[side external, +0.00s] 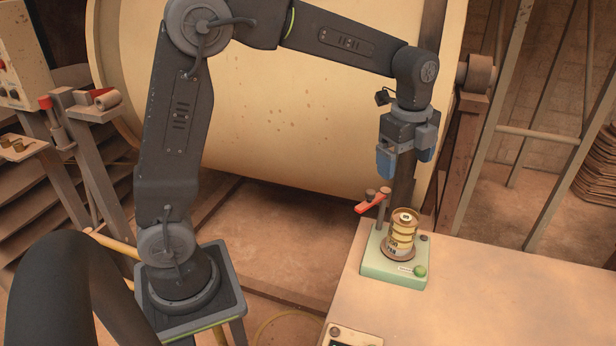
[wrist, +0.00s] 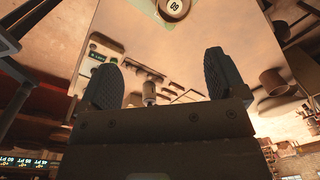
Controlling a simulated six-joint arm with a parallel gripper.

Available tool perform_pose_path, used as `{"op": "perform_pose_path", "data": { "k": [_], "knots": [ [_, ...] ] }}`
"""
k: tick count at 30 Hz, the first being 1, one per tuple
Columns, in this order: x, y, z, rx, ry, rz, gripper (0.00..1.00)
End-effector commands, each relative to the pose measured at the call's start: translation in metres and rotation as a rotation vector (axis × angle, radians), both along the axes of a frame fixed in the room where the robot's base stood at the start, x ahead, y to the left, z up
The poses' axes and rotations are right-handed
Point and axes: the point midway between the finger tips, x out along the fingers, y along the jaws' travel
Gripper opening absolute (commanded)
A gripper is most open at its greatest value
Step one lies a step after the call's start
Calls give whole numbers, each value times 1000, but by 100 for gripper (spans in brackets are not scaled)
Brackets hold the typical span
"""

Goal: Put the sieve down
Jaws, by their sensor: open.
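A stack of yellow, ringed sieves (side external: 402,231) stands upright on a pale green base (side external: 380,268) at the left end of the bench. A label shows on its side and a small numbered disc on its top. I cannot tell the single sieves in the stack apart with certainty. My gripper (side external: 406,160) is open and empty, above the stack and apart from it. In the wrist view, the two fingers of my gripper (wrist: 162,62) are spread with nothing between them. A round numbered top (wrist: 174,9) shows at the upper edge, beyond the fingertips.
A red-handled lever (side external: 371,204) on a post stands just behind and left of the stack. The bench top (side external: 490,300) is largely clear to the right. A large cream drum (side external: 290,110) fills the background. A control panel (side external: 352,338) lies at the front bench edge.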

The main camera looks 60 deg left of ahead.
Motion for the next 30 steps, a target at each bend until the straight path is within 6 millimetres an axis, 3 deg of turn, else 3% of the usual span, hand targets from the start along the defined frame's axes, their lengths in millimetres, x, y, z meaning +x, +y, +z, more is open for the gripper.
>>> {"op": "perform_pose_path", "data": {
  "k": [1,6,10,15,21,30],
  "knots": [
    [-19,0,15,-9,-38,103,90],
    [-84,0,41,-74,-147,500,90],
    [-133,0,47,-155,-223,801,90],
    [-188,0,39,-284,-298,1153,90],
    [-222,0,24,-397,-333,1400,90],
    [-228,0,20,-423,-335,1459,90]
  ]
}}
